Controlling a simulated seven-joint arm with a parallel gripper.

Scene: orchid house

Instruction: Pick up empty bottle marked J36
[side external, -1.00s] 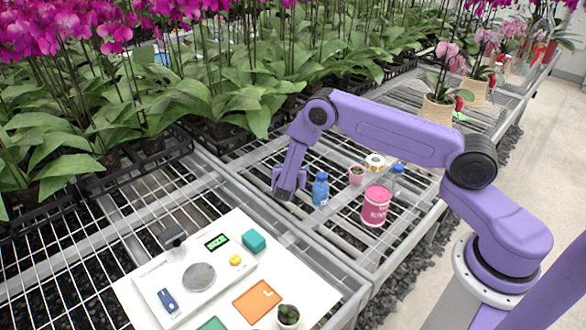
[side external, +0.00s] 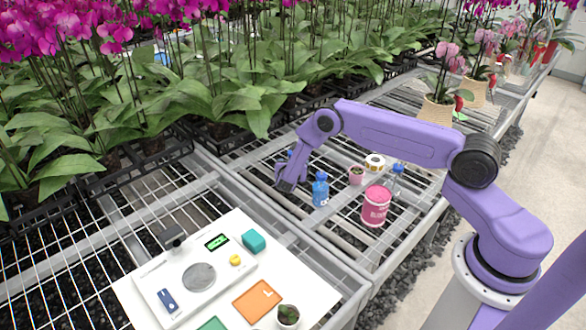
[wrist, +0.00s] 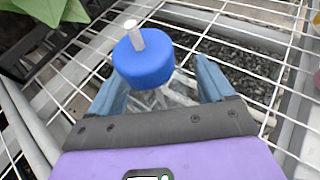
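In the wrist view a clear, empty-looking bottle (wrist: 160,97) with a blue cap (wrist: 143,62) and a white nozzle stands between the fingers of my gripper (wrist: 163,84). The fingers are apart, one on each side, with no clear contact visible. No J36 marking can be read. In the side view my gripper (side external: 289,181) points down over the wire bench, and this bottle is mostly hidden behind it, with a bit of blue showing. A blue-filled bottle (side external: 320,191) stands just right of the gripper. Another clear bottle with a blue cap (side external: 397,170) stands farther right.
A pink tub (side external: 376,207), a small pink pot (side external: 356,175) and a tape roll (side external: 375,161) stand right of the gripper. A white board (side external: 150,290) with a scale lies at front left. Orchid trays border the bench behind.

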